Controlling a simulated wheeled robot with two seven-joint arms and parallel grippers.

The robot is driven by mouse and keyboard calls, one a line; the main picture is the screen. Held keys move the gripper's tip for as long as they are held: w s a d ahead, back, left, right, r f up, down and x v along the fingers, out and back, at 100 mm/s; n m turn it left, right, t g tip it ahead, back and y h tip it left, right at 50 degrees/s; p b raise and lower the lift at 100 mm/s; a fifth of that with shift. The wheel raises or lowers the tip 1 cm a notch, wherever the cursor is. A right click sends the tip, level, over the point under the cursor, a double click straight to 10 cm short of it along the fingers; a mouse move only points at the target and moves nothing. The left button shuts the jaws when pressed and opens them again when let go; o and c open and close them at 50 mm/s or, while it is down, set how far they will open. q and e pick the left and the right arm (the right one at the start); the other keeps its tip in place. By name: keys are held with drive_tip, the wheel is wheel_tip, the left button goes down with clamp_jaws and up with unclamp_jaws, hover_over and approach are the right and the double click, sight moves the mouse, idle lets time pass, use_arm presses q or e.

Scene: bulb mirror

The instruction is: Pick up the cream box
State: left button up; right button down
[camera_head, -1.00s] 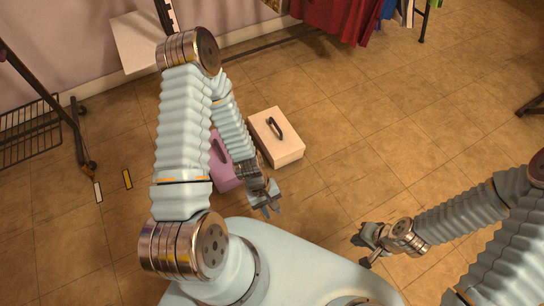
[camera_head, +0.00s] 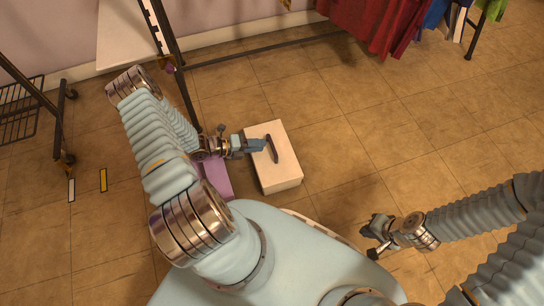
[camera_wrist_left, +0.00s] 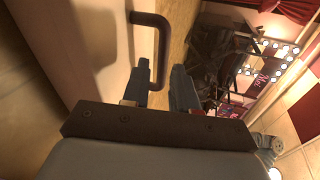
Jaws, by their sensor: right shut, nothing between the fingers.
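The cream box (camera_head: 283,184) stands on the tiled floor in the middle of the head view, with a dark handle (camera_head: 273,152) on its lid. My left gripper (camera_head: 265,145) is at the handle. In the left wrist view the handle (camera_wrist_left: 162,50) passes between the fingers of my left gripper (camera_wrist_left: 162,85), one finger inside the loop and one outside. The fingers are apart and do not look closed on the bar. My right gripper (camera_head: 370,237) is shut and empty, at the right of the head view, away from the box.
A purple object (camera_head: 216,178) stands close to the left of the box, partly hidden by my left arm. A rack leg and floor bar are behind. Clothes (camera_head: 375,25) hang at the back. The floor right of the box is clear.

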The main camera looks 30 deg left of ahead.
sight(272, 144)
use_arm(q)
drive_tip(key=x, duration=0.5)
drive_tip(key=shift+w+d+b, duration=0.1)
drive_tip(key=shift+d+b, duration=0.2)
drive_tip(key=shift+d, duration=0.15)
drive_tip(key=shift+r, duration=0.1)
clamp_jaws()
idle(0.9)
